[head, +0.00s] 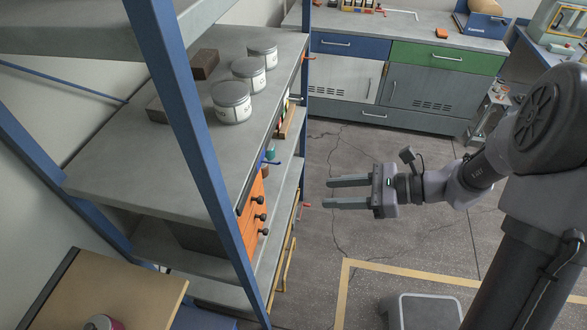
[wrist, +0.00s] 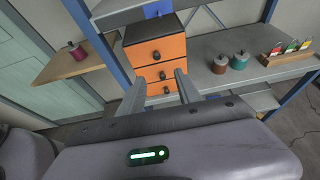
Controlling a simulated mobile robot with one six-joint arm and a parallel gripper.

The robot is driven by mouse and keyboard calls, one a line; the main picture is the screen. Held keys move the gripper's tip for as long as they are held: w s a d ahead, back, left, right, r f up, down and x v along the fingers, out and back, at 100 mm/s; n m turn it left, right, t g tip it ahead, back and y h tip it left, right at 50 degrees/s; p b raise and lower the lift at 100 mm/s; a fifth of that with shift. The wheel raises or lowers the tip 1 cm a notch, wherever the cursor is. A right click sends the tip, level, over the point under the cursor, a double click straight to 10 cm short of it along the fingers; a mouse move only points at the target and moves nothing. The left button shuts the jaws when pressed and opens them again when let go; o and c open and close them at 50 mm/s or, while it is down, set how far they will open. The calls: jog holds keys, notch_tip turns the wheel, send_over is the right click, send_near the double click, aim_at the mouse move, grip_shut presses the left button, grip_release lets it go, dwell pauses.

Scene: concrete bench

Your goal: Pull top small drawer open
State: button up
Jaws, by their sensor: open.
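An orange cabinet of small drawers with dark round knobs stands on the rack's shelf. In the wrist view its top small drawer (wrist: 142,51) is at the top of the orange front, with its knob (wrist: 156,55) at the middle, and looks shut. More drawers with knobs lie below it, partly behind my fingers. In the head view the orange front (head: 249,212) shows edge-on beneath the upper shelf. My gripper (head: 326,193) is open and empty, right of the cabinet, with a clear gap. Its fingers (wrist: 160,77) point toward the drawer fronts in the wrist view.
A blue rack post (head: 190,130) stands close by the drawers. Grey tins (head: 232,103) sit on the shelf above. A wooden board (head: 110,290) is at lower left. The floor around my gripper is open.

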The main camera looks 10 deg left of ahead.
jog(key=s+b+x, duration=0.1)
jog(key=b+x, duration=0.3)
jog(key=x, duration=1.3)
jog(key=shift+b, duration=0.35)
jog(key=shift+c, duration=0.4)
grip_shut()
